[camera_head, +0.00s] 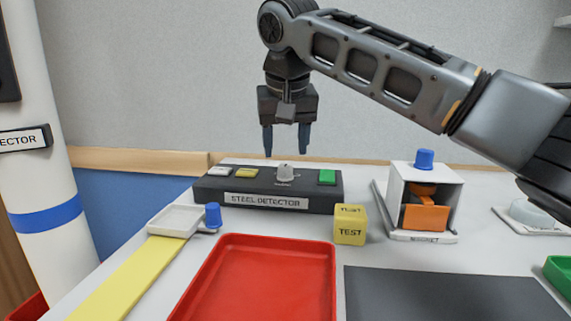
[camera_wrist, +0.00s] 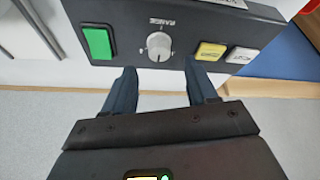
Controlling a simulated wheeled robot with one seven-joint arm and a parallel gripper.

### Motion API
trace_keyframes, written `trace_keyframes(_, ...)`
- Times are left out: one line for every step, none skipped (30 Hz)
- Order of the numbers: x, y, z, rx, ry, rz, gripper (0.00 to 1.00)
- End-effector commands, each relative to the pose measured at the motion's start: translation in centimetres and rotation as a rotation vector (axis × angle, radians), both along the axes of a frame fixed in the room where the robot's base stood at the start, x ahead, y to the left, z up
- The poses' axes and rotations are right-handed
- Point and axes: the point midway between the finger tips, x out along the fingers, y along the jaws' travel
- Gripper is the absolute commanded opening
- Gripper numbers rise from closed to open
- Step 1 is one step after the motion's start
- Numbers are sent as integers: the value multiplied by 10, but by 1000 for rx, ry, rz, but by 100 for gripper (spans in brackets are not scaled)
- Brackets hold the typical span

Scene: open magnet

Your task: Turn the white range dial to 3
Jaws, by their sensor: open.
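The white range dial (camera_head: 285,173) stands on top of the dark steel detector box (camera_head: 268,202), between a yellow button and a green button. In the wrist view the dial (camera_wrist: 159,46) shows from above, with small scale marks and the word RANGE beside it. Its scale figures are too small to read. My gripper (camera_head: 287,154) points down above the box, over the dial's area. In the wrist view my gripper (camera_wrist: 160,78) has its fingers apart, with nothing between them. The dial lies beyond the fingertips and looks untouched.
A green button (camera_head: 327,177), yellow button (camera_head: 218,173) and white button (camera_head: 220,171) flank the dial. In front are a yellow TEST cube (camera_head: 350,231) and a red tray (camera_head: 255,285). A white housing with an orange part (camera_head: 425,217) stands right.

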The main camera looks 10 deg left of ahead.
Motion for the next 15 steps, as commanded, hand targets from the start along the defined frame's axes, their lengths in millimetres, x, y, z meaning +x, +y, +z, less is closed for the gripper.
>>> trace_keyframes(3, 0, -10, -1, 2, -1, 57)
trace_keyframes(5, 1, -14, -1, 2, -1, 57)
trace_keyframes(7, 1, -20, -1, 2, -1, 57)
trace_keyframes(9, 1, -24, -1, 1, 0, 57)
trace_keyframes(10, 2, -27, -1, 2, -1, 57)
trace_keyframes(12, 2, -31, -1, 1, 0, 57)
trace_keyframes(13, 3, -34, -1, 1, 0, 57)
trace_keyframes(15, 3, -37, -2, 1, 1, 57)
trace_keyframes(16, 3, -40, -2, 1, 1, 57)
trace_keyframes(16, 3, -41, -2, 1, 1, 57)
trace_keyframes(17, 3, -43, 0, 0, 1, 57)
trace_keyframes(18, 4, -44, 0, 0, 0, 57)
trace_keyframes(18, 4, -45, 0, 0, 1, 57)
trace_keyframes(18, 4, -45, 1, 0, 1, 57)
trace_keyframes(18, 4, -45, 1, 0, 1, 57)
